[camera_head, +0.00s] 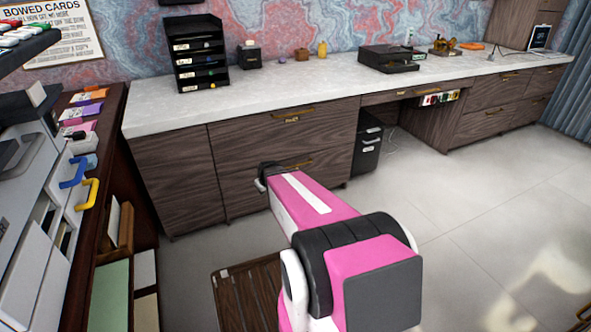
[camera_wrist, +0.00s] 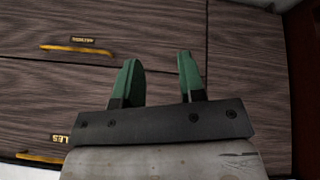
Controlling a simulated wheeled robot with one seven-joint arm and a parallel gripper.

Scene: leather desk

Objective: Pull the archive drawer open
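A wooden cabinet under the counter has two stacked drawers. The upper drawer (camera_head: 260,128) has a brass handle and a label; in the wrist view its label ends in "LES", shown upside down. The lower drawer (camera_head: 238,190) has a brass handle (camera_wrist: 78,48), also in the wrist view, with a small label (camera_wrist: 82,40) I cannot read surely. I cannot tell for certain which is the archive drawer. Both look shut. My gripper (camera_wrist: 160,78) has green fingers, open and empty, facing the cabinet front, to the right of both handles in the wrist view. My arm hides part of the lower drawer in the head view.
A pale counter (camera_head: 300,88) runs above, with a black letter tray (camera_head: 196,60) and a black box device (camera_head: 388,58). A small dark cabinet (camera_head: 367,145) stands right of the drawers. A shelf unit with blue and yellow handles (camera_head: 88,193) stands at left. The grey floor in front is mostly clear.

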